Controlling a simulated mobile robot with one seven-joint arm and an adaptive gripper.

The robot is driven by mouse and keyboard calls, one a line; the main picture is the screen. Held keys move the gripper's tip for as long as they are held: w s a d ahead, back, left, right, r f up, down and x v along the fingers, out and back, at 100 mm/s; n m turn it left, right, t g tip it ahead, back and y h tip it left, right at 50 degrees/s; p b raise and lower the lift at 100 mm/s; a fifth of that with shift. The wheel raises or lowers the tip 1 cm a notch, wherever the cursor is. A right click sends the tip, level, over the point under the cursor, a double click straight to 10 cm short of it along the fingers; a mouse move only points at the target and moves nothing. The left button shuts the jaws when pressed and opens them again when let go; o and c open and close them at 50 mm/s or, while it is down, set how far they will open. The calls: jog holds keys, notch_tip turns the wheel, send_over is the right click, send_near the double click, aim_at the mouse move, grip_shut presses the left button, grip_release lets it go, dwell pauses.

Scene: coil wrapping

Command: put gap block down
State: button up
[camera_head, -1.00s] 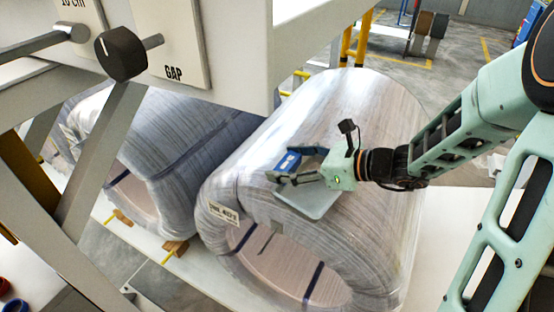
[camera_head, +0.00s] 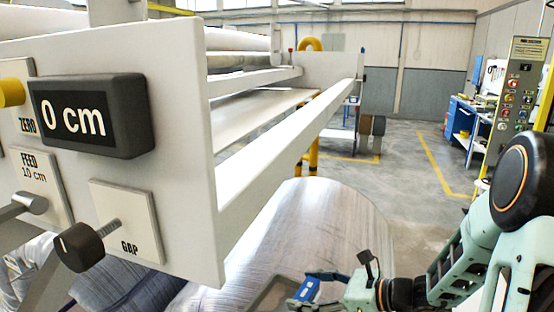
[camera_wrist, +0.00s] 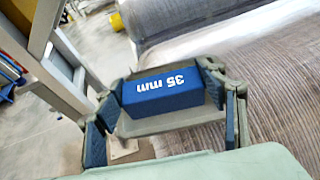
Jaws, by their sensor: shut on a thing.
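The gap block (camera_wrist: 162,92) is blue and marked "35 mm"; it fills the space between my gripper's fingers (camera_wrist: 163,98) in the wrist view. In the head view the blue block (camera_head: 307,291) shows at the bottom, held by my gripper (camera_head: 318,283) over the wrapped coil (camera_head: 318,222). My gripper is shut on the block. A grey flat plate (camera_head: 268,297) shows beside the block, cut off by the picture's bottom edge. I cannot tell whether the block touches anything below it.
The white machine frame (camera_head: 185,140) stands on the left, with a display (camera_head: 92,115) reading "0 cm" and a black GAP knob (camera_head: 80,247). A white beam (camera_head: 285,150) runs back above the coil. A control panel (camera_head: 520,90) stands at right. Open floor (camera_head: 415,185) lies behind.

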jog(key=d+f+m+t+h+p, duration=0.1)
jog(key=d+f, duration=0.1)
jog(key=d, duration=0.4)
jog(key=shift+w+d, duration=0.3)
jog(key=shift+w, duration=0.1)
